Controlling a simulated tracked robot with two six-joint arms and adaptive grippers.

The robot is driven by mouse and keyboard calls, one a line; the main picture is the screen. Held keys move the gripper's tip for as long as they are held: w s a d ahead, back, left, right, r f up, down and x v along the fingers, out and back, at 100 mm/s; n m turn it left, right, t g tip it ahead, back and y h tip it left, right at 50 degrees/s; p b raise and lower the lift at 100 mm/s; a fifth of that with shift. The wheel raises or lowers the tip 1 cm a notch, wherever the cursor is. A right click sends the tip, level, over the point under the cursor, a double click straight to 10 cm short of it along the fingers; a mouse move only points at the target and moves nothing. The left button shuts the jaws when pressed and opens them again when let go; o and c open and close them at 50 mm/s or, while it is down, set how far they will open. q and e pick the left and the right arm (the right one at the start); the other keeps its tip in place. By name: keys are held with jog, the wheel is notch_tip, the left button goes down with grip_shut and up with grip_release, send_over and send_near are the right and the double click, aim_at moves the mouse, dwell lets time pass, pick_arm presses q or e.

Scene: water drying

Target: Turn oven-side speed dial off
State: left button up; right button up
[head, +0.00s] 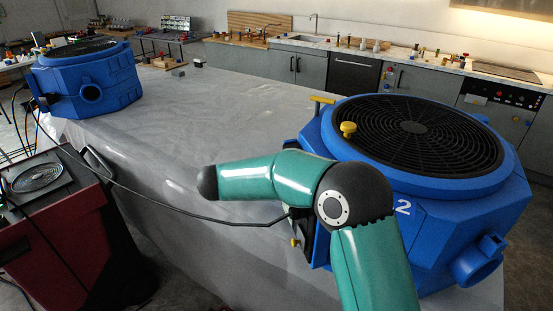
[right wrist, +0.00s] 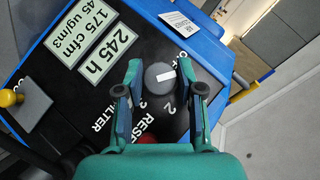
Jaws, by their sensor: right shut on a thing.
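The speed dial (right wrist: 160,78) is a round grey knob with a white mark, on the black control panel of a blue machine in the right wrist view. My right gripper (right wrist: 161,69) has its two fingers on either side of the dial and is shut on it. The printed "2" and "3" show beside the dial; other labels around it are partly hidden by the fingers. In the head view, the large blue machine (head: 455,225) marked 2 stands at the right, on the kitchen side. My teal right arm covers its panel side, hiding the gripper and dial. My left gripper is not in view.
A second blue machine (head: 88,82) stands at the far left of the grey-covered surface (head: 200,110). A black cable (head: 165,208) runs from the red cart (head: 65,235) toward the near machine. The oven (head: 500,95) is at the back right.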

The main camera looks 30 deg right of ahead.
jog(key=shift+w+f+n+g+y, duration=0.1)
jog(key=shift+n+g+y, duration=1.2)
jog(key=shift+g, duration=0.9)
jog(key=o, duration=1.2)
jog(key=shift+c, duration=0.2)
jog(key=v, duration=1.2)
jog(key=shift+w, duration=0.15)
